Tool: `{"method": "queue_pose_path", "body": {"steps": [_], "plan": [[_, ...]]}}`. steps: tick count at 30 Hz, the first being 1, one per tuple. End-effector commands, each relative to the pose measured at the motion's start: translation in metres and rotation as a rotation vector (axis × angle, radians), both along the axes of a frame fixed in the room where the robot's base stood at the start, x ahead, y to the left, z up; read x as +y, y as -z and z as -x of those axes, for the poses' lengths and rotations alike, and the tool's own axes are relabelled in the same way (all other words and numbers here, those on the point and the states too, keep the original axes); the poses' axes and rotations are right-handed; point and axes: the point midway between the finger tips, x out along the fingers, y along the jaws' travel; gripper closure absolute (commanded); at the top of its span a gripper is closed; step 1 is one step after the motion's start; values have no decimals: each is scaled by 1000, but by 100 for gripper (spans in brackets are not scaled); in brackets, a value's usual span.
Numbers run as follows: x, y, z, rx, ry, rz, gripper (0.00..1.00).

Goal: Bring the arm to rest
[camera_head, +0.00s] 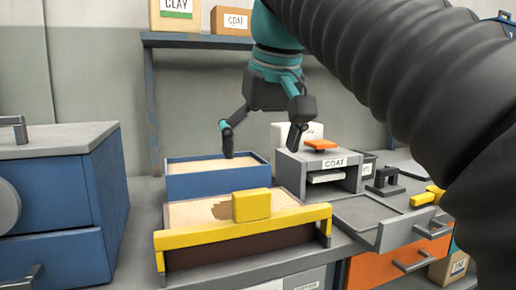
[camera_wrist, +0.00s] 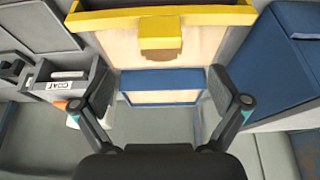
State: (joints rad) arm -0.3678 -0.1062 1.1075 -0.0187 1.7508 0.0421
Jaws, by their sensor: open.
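My gripper (camera_head: 262,138) is open with nothing between its fingers. In the head view it hangs above the bench, over the area of the blue-walled tray (camera_head: 200,185) and left of the grey box labelled COAT (camera_head: 317,180). In the wrist view the two fingers of my gripper (camera_wrist: 175,98) are spread wide. The blue tray (camera_wrist: 165,97) shows between and beyond them. My dark ribbed arm comes in from the upper right of the head view and hides part of the bench.
A tray with a yellow rail (camera_head: 245,225) and a yellow block (camera_head: 252,205) sits in front. A blue cabinet (camera_head: 60,190) stands left. An open grey tray (camera_head: 365,214) and an orange drawer (camera_head: 395,265) are at right. A shelf (camera_head: 200,41) with boxes is behind.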

Motion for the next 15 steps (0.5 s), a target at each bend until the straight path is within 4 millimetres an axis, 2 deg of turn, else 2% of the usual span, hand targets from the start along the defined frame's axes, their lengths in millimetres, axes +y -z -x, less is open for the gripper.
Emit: {"method": "queue_pose_path", "body": {"steps": [4,7,15], "plan": [[-8,9,2,-3,15,-1,2],[-21,26,6,-10,41,-3,2],[-65,102,27,-38,129,-9,2]]}}
